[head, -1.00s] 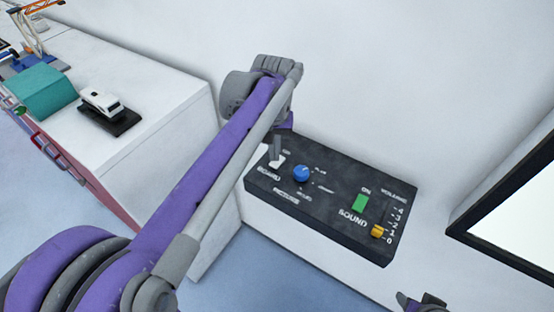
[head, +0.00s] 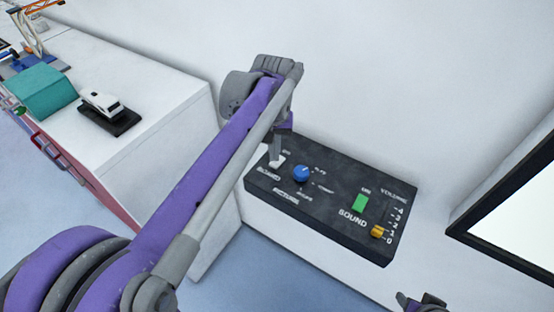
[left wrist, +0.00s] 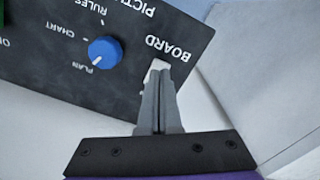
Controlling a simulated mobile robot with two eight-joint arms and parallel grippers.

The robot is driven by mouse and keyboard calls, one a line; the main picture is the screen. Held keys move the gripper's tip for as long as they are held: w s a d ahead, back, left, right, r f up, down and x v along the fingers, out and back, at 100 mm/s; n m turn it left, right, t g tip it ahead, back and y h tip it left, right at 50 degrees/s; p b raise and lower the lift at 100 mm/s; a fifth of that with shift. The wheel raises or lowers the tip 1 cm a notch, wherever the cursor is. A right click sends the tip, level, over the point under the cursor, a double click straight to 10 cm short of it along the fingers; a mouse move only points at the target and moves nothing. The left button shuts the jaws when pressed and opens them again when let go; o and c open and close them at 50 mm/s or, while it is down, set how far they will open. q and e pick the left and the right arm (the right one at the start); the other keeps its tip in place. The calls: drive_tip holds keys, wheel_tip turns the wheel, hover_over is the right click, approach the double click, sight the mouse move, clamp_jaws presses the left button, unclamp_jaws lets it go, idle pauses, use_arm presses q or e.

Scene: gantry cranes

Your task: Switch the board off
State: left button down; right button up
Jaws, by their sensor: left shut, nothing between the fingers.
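A dark control panel (head: 330,222) is fixed low on the white wall. At its left end is the white BOARD switch (head: 279,159), partly hidden by my fingers; an ON label is beside it. My left gripper (head: 275,155) is shut and empty, its fingertips at the switch. In the left wrist view the fingertips (left wrist: 158,84) overlap the white switch (left wrist: 159,65), just beside the word BOARD. I cannot tell for certain whether they touch, or which way the switch is set. My right gripper (head: 421,301) is only partly in view at the bottom edge.
The panel also has a blue PICTURE knob (head: 301,173), a green SOUND button (head: 360,203) and a yellow VOLUME slider (head: 378,231). A dark-framed screen (head: 520,200) is at right.

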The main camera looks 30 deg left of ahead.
use_arm(q)
drive_tip(key=shift+f+b, duration=0.5)
drive_tip(key=shift+f, duration=0.45)
use_arm(e)
drive_tip(key=shift+s+f, duration=0.25)
drive_tip(key=shift+f, duration=0.45)
use_arm(q)
drive_tip(key=shift+r, duration=0.1)
use_arm(e)
drive_tip(key=shift+r, duration=0.1)
use_arm(q)
drive_tip(key=shift+r+p, duration=1.95)
drive_tip(key=shift+r, duration=1.5)
use_arm(e)
drive_tip(key=r, duration=0.1)
drive_tip(key=w+r, duration=0.1)
drive_tip(key=r, duration=0.1)
drive_tip(key=w+r, duration=0.1)
drive_tip(key=r, duration=0.1)
drive_tip(key=shift+w+r, duration=0.15)
drive_tip(key=shift+w, duration=0.05)
drive_tip(key=shift+s, duration=0.1)
use_arm(q)
drive_tip(key=shift+f, duration=0.1)
